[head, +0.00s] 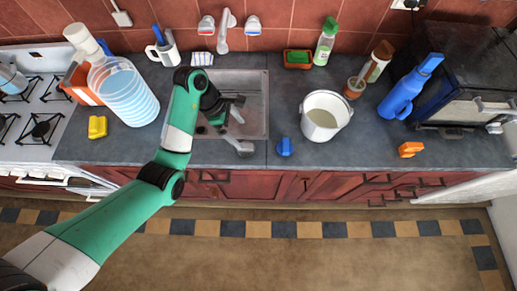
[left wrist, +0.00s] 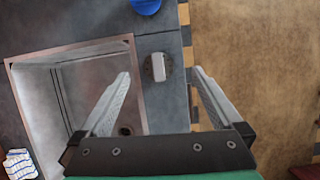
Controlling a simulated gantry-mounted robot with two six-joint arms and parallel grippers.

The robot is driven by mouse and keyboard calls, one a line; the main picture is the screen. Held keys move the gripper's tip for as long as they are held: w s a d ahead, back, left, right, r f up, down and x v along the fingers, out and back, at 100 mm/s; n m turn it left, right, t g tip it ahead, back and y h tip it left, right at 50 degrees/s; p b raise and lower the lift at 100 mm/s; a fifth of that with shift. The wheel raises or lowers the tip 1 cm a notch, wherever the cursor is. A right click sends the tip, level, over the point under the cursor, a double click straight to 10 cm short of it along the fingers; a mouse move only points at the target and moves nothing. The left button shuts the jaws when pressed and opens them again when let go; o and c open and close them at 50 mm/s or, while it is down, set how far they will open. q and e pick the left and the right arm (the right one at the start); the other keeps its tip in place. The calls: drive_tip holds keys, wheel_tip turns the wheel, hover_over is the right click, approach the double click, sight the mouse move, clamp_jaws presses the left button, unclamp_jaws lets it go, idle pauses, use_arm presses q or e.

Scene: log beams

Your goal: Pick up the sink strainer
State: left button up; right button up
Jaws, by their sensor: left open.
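The sink strainer (left wrist: 157,67), a dark round rim with a pale grip on top, lies on the grey counter strip between the sink and the counter's front edge in the left wrist view. In the head view I cannot tell it apart from my fingers. My left gripper (left wrist: 163,74) is open and empty. Its fingertips appear on either side of the strainer, one toward the sink and one toward the front edge. No contact shows. In the head view my left gripper (head: 243,133) is over the sink's front right part. My right gripper is not in view.
The metal sink (head: 254,92) has a drain (left wrist: 125,130). A blue object (head: 284,147) lies right of the strainer area, with a white bucket (head: 325,117) behind it. A water jug (head: 126,92) and yellow sponge (head: 97,127) stand left. An orange object (head: 410,149) is far right.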

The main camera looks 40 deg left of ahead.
use_arm(q)
wheel_tip(320, 180, down, 3)
drive_tip(key=s+a, duration=0.1)
drive_tip(key=a, duration=0.2)
drive_tip(key=b, duration=0.2)
hover_over(245, 146)
drive_tip(key=s+a, duration=0.2)
drive_tip(key=shift+n, duration=0.3)
drive_tip(key=f, duration=0.4)
drive_tip(key=shift+w+d+f, duration=0.1)
drive_tip(key=shift+w+f, duration=0.15)
drive_tip(key=shift+w+d+f, duration=0.15)
drive_tip(key=shift+w+f, duration=0.05)
drive_tip(key=shift+f, duration=0.2)
drive_tip(key=b+x, duration=0.2)
drive_tip(key=x, duration=0.3)
drive_tip(key=shift+f, duration=0.1)
drive_tip(key=shift+w, duration=0.1)
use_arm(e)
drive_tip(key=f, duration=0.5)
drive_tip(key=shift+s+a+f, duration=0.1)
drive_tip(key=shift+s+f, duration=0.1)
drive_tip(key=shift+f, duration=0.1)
